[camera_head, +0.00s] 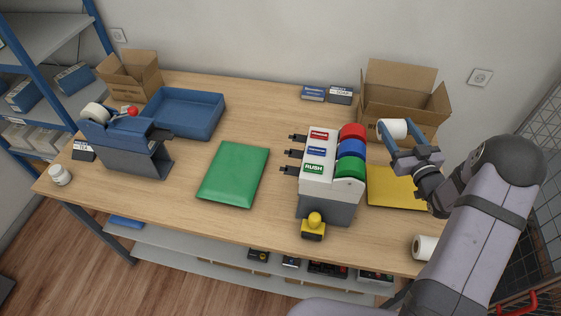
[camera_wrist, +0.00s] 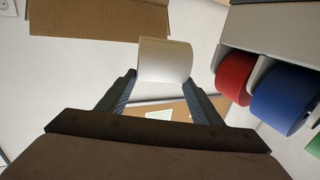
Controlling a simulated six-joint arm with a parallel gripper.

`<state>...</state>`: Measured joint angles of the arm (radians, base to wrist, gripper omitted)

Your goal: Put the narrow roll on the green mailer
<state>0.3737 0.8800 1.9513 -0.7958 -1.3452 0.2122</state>
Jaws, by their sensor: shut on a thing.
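A white roll (camera_head: 392,129) is between the fingers of my gripper (camera_head: 388,141), held above the counter in front of the open cardboard box. In the wrist view the roll (camera_wrist: 165,61) sits between both fingertips (camera_wrist: 163,82), and the gripper is shut on it. The green mailer (camera_head: 233,174) lies flat and bare on the counter, left of the label dispenser. A second white roll (camera_head: 424,247) lies at the front right edge, partly hidden behind my arm.
The label dispenser (camera_head: 328,188) with red, blue and green rolls stands between my gripper and the green mailer. A yellow mailer (camera_head: 395,187) lies below my gripper. A blue tray (camera_head: 184,113), a tape dispenser (camera_head: 126,147) and a yellow-handled stamp (camera_head: 314,226) stand on the counter.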

